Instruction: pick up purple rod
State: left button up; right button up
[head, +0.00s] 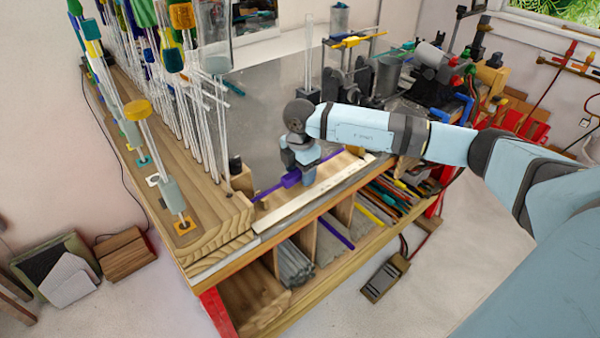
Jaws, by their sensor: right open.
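A thin purple rod (268,190) lies on the bench top near its front edge, slanting up to the right. My right gripper (292,174) points down directly over the rod's middle, with its jaws open. A thicker purple part shows at the fingertips; I cannot tell whether it belongs to the rod or the gripper. The gripper hides part of the rod behind it. Another purple rod (337,233) lies in a shelf compartment below the bench top. My left gripper is out of view.
A pale wooden strip (310,195) lies along the bench's front edge, just in front of the rod. A wooden rack (205,220) with several upright glass rods stands at left. A metal can (388,76) and burner equipment stand behind my right arm. The grey bench middle is mostly clear.

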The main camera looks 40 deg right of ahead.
jog(key=c, duration=1)
jog(key=shift+r, duration=0.15)
notch_tip(320, 180, up, 20)
jog(key=b, duration=0.3)
jog(key=shift+s, duration=0.1)
